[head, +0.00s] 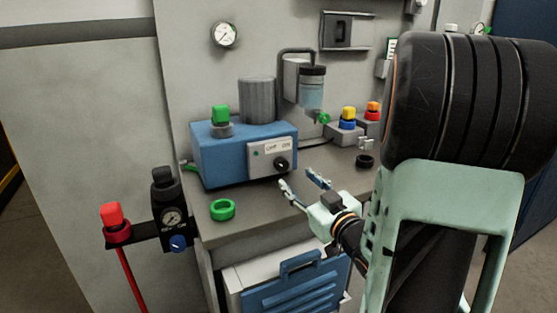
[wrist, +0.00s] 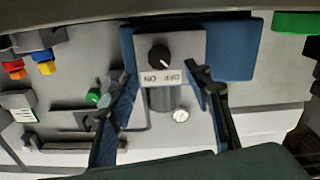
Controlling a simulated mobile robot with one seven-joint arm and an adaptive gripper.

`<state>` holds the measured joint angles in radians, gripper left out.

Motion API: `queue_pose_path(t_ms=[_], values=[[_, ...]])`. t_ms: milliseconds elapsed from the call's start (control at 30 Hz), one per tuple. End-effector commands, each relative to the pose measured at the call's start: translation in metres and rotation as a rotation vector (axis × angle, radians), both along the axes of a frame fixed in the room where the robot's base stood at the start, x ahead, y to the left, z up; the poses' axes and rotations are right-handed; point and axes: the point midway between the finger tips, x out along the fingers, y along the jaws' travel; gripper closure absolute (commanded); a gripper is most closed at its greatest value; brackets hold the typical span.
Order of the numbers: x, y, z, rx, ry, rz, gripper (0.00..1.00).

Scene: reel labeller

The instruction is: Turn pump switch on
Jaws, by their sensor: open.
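The pump switch is a black round knob (head: 281,163) on a light plate (head: 262,158) marked OFF and ON, on the front of a blue pump box (head: 218,157). In the wrist view the picture is upside down; the knob (wrist: 159,56) and the OFF/ON plate (wrist: 190,42) show near the middle. I cannot clearly tell which mark the knob points to. My gripper (head: 299,178) is open and empty in front of the box, just below the knob's height. In the wrist view its fingers (wrist: 160,78) stand apart, either side of the plate, not visibly touching the knob.
A green ring (head: 222,210) lies on the grey bench (head: 245,217) front left. A green-capped button (head: 221,120) and a grey cylinder (head: 257,100) top the box. A bottle (head: 312,88), coloured buttons (head: 348,118) and a black ring (head: 365,161) are to the right.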

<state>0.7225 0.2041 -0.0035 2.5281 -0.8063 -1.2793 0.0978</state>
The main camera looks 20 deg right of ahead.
Motion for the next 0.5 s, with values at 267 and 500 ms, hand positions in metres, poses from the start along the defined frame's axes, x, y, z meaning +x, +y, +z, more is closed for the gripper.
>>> queue_pose_path(t_ms=[267, 500], values=[[0.042, 0.003, -0.002, -0.003, -0.001, 0.001, 0.54], [0.077, 0.003, -0.001, -0.003, 0.0, -0.001, 0.54]])
